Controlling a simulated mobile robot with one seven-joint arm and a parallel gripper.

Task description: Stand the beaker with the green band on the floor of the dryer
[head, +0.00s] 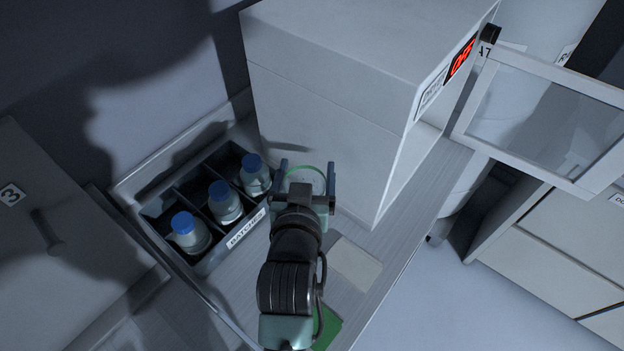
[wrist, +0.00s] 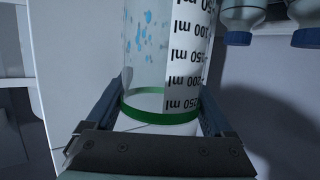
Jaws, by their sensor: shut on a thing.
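The clear beaker with the green band (head: 303,172) is between the fingers of my gripper (head: 306,182), beside the dryer. In the wrist view the beaker (wrist: 148,60) shows a black-on-white ml scale, bluish specks and the green band (wrist: 160,115) near my palm. My gripper (wrist: 165,100) is shut on it; its far end is cut off by the frame. The dryer (head: 330,110) is a pale box with a red display. Its glazed door (head: 545,115) stands open to the right. The dryer's floor is hidden from this angle.
A black divided rack labelled BATCHES (head: 246,229) holds bottles with blue caps (head: 225,200) left of my gripper. A beige pad (head: 356,264) and a green pad (head: 327,328) lie on the bench. The bench edge runs below the open door.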

